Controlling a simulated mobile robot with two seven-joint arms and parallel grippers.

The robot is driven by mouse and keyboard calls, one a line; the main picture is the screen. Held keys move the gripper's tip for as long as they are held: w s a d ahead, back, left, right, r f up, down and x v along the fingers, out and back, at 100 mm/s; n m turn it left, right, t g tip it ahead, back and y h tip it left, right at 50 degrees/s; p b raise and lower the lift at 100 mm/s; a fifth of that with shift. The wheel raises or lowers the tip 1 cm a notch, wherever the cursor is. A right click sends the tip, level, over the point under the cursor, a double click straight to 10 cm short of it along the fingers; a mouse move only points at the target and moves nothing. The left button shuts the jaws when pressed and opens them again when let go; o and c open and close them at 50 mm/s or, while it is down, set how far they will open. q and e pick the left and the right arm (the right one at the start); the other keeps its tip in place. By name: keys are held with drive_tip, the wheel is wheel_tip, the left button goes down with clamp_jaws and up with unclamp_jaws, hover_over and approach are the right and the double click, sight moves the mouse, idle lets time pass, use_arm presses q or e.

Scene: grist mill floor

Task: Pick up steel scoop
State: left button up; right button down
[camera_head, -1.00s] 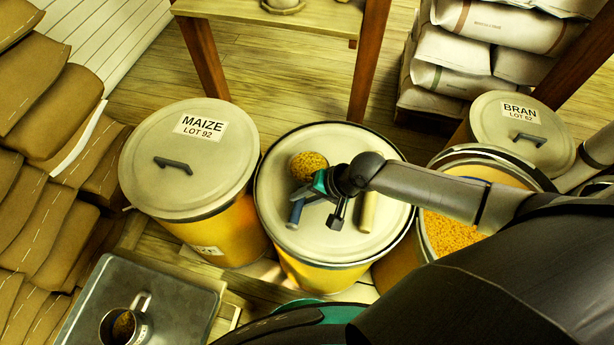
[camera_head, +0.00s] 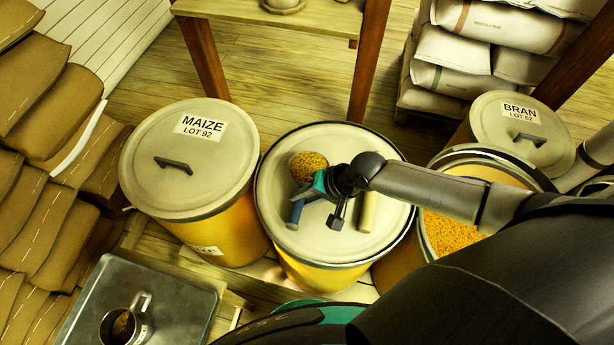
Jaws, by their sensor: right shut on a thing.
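The steel scoop shows as a round bowl of golden-brown grain (camera_head: 309,166) and a blue handle (camera_head: 296,213) over the lid of the middle drum (camera_head: 275,190). My right gripper (camera_head: 316,187) reaches in from the right and is shut on the scoop between bowl and handle. The gripper hides the scoop's middle part. I cannot tell whether the scoop touches the lid or is just above it. My left gripper is not in view.
A pale cylinder (camera_head: 368,212) lies on the same lid. A closed maize drum (camera_head: 215,165) stands left, an open grain drum (camera_head: 450,232) and a bran drum (camera_head: 500,125) right. A steel cup (camera_head: 138,318) sits on a grey plate (camera_head: 180,290). Sacks (camera_head: 40,150) line the left.

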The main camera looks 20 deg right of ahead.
sight(304, 200)
drive_tip(key=shift+r, duration=0.15)
wheel_tip(304, 200, up, 20)
drive_tip(key=p, duration=0.6)
drive_tip(key=c, duration=1.2)
unclamp_jaws()
clamp_jaws()
